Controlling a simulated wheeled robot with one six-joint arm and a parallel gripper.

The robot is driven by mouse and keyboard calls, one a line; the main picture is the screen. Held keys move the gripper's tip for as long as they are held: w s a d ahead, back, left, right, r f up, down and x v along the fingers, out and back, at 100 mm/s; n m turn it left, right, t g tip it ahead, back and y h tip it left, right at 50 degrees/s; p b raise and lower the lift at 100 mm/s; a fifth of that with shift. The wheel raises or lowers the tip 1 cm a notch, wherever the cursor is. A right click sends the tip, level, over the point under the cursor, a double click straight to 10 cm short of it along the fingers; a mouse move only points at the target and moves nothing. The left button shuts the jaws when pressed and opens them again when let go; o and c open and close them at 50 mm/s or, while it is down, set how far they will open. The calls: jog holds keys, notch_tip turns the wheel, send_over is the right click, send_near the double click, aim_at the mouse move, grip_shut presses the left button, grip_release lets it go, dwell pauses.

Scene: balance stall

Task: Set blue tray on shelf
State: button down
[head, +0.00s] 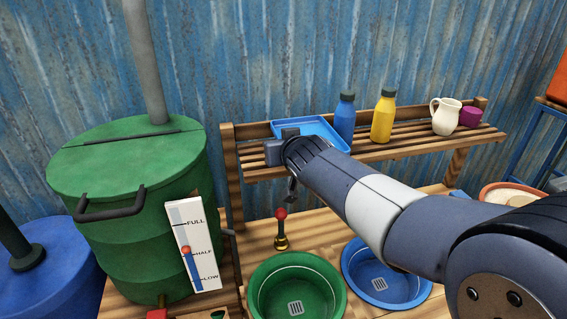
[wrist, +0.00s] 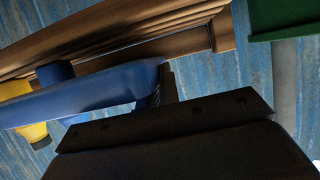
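The blue tray (head: 318,126) is at the left part of the wooden slatted shelf (head: 405,149), just left of a blue bottle. My gripper (head: 281,143) is at the tray's left front corner, with one finger inside the rim and one outside, shut on its wall. In the wrist view the tray (wrist: 95,97) runs from the gripper (wrist: 165,88) toward the left, close to the shelf (wrist: 115,38). I cannot tell whether the tray's underside touches the slats. My arm hides part of the shelf's front.
A blue bottle (head: 344,117), a yellow bottle (head: 383,118), a cream jug (head: 446,116) and a purple cup (head: 470,117) stand on the shelf. A green barrel (head: 130,190) is at left. Green (head: 262,301) and blue (head: 367,290) basins sit below.

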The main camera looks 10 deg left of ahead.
aim_at(283, 168)
jog(key=shift+f+b, duration=0.9)
jog(key=shift+f, duration=0.8)
jog(key=shift+f, duration=0.2)
jog(key=c, duration=1.6)
grip_release()
jog(key=shift+c, duration=0.2)
jog(key=shift+r, duration=0.15)
jog(key=shift+s+r, duration=0.1)
jog(key=shift+s, duration=0.05)
jog(key=v, duration=1.1)
jog(key=shift+s, duration=0.25)
jog(key=shift+w+d+r, duration=0.1)
